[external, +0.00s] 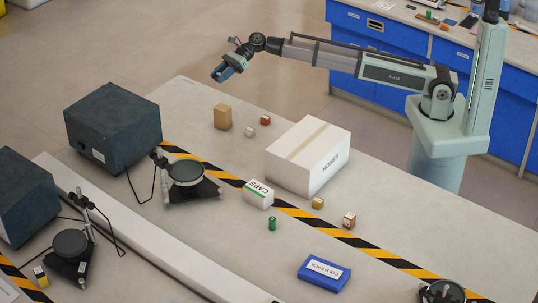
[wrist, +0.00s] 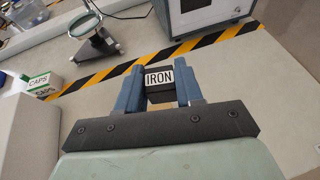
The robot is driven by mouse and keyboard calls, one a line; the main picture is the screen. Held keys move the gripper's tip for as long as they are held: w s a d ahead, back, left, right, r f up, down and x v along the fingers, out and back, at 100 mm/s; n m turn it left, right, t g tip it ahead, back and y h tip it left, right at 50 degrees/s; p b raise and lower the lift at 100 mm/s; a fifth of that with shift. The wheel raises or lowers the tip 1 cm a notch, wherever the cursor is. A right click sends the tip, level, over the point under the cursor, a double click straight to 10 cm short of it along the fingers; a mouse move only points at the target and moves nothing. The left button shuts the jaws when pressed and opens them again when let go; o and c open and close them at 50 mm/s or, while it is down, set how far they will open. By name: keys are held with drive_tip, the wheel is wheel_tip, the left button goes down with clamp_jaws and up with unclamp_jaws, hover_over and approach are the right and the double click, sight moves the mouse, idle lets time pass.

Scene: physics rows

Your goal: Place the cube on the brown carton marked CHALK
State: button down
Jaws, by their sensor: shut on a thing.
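My gripper (external: 228,71) is raised above the far left end of the table. In the wrist view, my gripper (wrist: 160,90) is shut on a dark cube (wrist: 159,77) with a white label reading IRON. The cube is mostly hidden by the fingers in the external view. A brown carton (external: 222,117) stands upright on the table, below my gripper in the picture and apart from it. No CHALK marking is readable on it. A tan patch shows just under the cube in the wrist view; I cannot tell whether it is the carton.
A small red block (external: 265,120) and a small pale block (external: 250,132) lie beside the carton. A large white box (external: 308,157) stands to the right. A dark cabinet (external: 113,126) and a black stand (external: 187,178) are on the left. Striped tape crosses the table.

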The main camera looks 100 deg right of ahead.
sight(223, 107)
drive_tip(key=shift+w+a+n+g+y, duration=0.3)
drive_tip(key=shift+w+a+n+y, duration=0.1)
drive_tip(key=shift+w, duration=0.3)
drive_tip(key=shift+n+g+y, duration=0.6)
drive_tip(key=shift+n+y, duration=0.1)
drive_tip(key=shift+n, duration=0.1)
drive_tip(key=shift+s+a+f, duration=0.25)
drive_tip(key=shift+s+f, duration=0.05)
drive_tip(key=shift+f, duration=1.45)
drive_tip(key=shift+s+a+f, duration=0.25)
drive_tip(key=shift+a+f, duration=0.05)
drive_tip(key=shift+f, duration=1.5)
drive_tip(key=shift+s+a+f, duration=0.25)
drive_tip(key=shift+s+f, duration=0.05)
drive_tip(key=shift+f, duration=1.45)
drive_tip(key=c, duration=0.7)
unclamp_jaws()
drive_tip(key=shift+f, duration=0.15)
drive_tip(key=shift+c, duration=0.2)
